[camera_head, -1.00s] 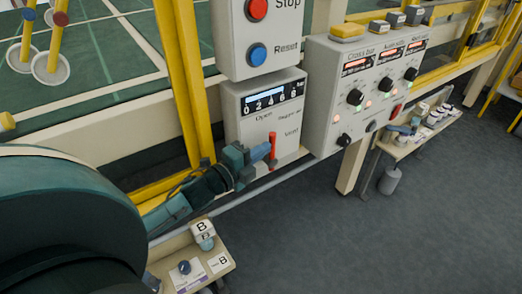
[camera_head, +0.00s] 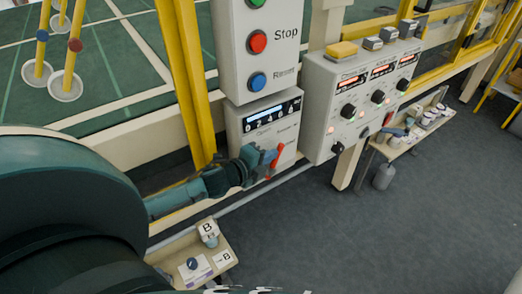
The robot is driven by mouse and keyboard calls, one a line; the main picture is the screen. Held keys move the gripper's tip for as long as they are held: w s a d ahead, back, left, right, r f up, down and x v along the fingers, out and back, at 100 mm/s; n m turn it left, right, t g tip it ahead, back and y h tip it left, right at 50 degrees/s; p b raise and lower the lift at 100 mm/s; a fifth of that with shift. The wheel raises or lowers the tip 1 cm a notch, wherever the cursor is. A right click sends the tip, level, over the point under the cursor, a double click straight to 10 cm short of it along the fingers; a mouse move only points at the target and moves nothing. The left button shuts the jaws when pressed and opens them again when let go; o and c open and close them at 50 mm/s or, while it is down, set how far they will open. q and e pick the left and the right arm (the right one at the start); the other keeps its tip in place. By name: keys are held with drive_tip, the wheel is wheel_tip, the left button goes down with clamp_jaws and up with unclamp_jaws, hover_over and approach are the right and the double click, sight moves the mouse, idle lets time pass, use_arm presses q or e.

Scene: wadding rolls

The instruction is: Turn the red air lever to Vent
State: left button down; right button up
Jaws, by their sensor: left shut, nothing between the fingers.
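The red air lever (camera_head: 277,155) is on the front of the pale air box (camera_head: 285,128), below its dark display strip (camera_head: 272,113). The lever is tilted, its upper end leaning right. My left gripper (camera_head: 266,161) is shut with nothing between its fingers. It is at the lever's left side, close against it; whether they touch is hard to tell. The gripper hides part of the lever's lower end and most of the position labels on the box, so I cannot read which label the lever points to. My right gripper is not in view.
Above is a panel with a green, a red Stop (camera_head: 257,42) and a blue Reset button (camera_head: 257,82). A control box with knobs (camera_head: 345,100) stands to the right. Yellow posts (camera_head: 186,80) rise at left. A small shelf (camera_head: 222,245) marked B is below. The grey floor at right is mostly clear.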

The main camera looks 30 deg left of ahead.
sight(281, 151)
use_arm(q)
drive_tip(key=shift+w+d, duration=0.25)
drive_tip(key=shift+w, duration=0.35)
drive_tip(key=shift+w+d, duration=0.25)
drive_tip(key=shift+w, duration=0.3)
drive_tip(key=shift+w+d+f+p, duration=0.2)
drive_tip(key=shift+w+d+p, duration=0.15)
drive_tip(key=shift+w, duration=0.3)
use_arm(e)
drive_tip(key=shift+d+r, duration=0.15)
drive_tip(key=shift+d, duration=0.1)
use_arm(q)
drive_tip(key=shift+w+f, duration=0.1)
